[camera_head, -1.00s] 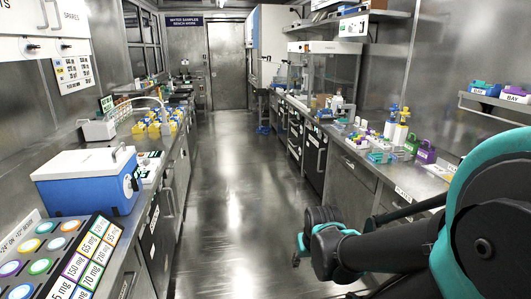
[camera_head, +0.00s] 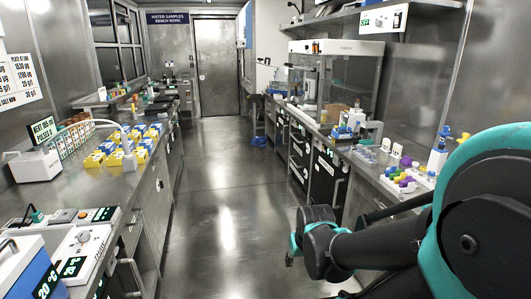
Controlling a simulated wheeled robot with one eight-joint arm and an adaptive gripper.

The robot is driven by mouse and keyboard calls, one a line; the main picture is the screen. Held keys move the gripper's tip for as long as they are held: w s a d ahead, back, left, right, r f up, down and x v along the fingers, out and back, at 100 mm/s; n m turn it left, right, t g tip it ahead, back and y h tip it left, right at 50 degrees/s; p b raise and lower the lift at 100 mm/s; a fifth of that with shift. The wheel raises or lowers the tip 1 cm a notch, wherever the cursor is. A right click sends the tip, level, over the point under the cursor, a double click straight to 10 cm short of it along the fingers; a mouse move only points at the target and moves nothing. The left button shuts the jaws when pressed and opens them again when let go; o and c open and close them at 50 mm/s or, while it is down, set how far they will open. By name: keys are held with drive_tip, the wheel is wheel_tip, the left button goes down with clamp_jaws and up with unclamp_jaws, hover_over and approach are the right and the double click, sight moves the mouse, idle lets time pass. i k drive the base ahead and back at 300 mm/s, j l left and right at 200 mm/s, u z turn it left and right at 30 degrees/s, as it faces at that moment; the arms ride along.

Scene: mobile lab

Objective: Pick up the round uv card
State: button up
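I cannot make out a round uv card in the head view. My arm fills the lower right, in black and teal. My gripper (camera_head: 291,248) is at the arm's far end, over the aisle floor and left of the right bench. Its fingers are mostly hidden behind the arm link, so I cannot tell whether it is open or shut.
The left bench (camera_head: 125,184) carries yellow and blue blocks (camera_head: 125,146), a tube rack (camera_head: 77,137) and a blue-white box (camera_head: 28,272). The right bench holds a clear-walled cabinet (camera_head: 335,80) and small coloured items (camera_head: 400,178). The aisle floor (camera_head: 228,205) is clear up to the door (camera_head: 217,65).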

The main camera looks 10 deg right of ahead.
sight(386, 144)
drive_tip(key=i+j+z, duration=0.15)
drive_tip(key=i+z, duration=0.25)
drive_tip(key=i, duration=0.2)
drive_tip(key=i+j+z, duration=0.4)
drive_tip(key=i, duration=0.15)
drive_tip(key=i+j+z, duration=0.4)
drive_tip(key=i, duration=0.15)
